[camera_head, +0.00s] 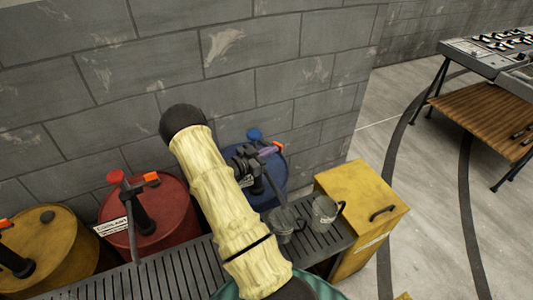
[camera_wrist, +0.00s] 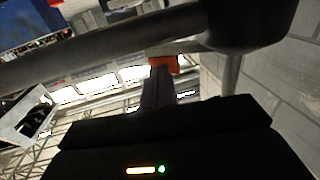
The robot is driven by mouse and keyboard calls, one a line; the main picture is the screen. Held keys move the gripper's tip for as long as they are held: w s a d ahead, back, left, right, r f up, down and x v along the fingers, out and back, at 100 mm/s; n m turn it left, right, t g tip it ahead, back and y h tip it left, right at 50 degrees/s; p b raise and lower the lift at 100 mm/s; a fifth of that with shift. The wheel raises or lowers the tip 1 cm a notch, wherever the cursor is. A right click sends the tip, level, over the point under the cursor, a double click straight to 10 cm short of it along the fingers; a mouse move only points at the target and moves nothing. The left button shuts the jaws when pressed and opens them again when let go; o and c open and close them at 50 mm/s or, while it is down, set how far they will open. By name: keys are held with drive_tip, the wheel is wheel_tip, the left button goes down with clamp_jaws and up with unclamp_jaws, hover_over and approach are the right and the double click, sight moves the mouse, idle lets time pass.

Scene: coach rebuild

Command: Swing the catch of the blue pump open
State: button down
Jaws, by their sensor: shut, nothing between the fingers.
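The blue pump (camera_head: 254,134) stands on a blue drum (camera_head: 277,178) against the wall, with a blue knob on top and an orange catch (camera_head: 277,145) at its right. My pale-sleeved arm hides much of the drum and pump body. My gripper (camera_head: 268,151) is shut and empty, its fingertips close to the orange catch. In the wrist view the shut fingers (camera_wrist: 158,88) point at the orange catch (camera_wrist: 164,62), which lies just beyond their tips under a dark pump bar (camera_wrist: 110,45). I cannot tell whether they touch.
A red drum (camera_head: 174,211) with a red-knobbed pump and a yellow drum (camera_head: 65,245) stand to the left. Two grey jugs (camera_head: 325,213) sit on the slatted grating (camera_head: 170,268). A yellow cabinet (camera_head: 352,190) is at the right. The block wall (camera_head: 165,65) is close behind.

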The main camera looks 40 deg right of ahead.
drive_tip(key=s+a+b, duration=0.2)
drive_tip(key=a, duration=1.2)
drive_tip(key=shift+b, duration=0.4)
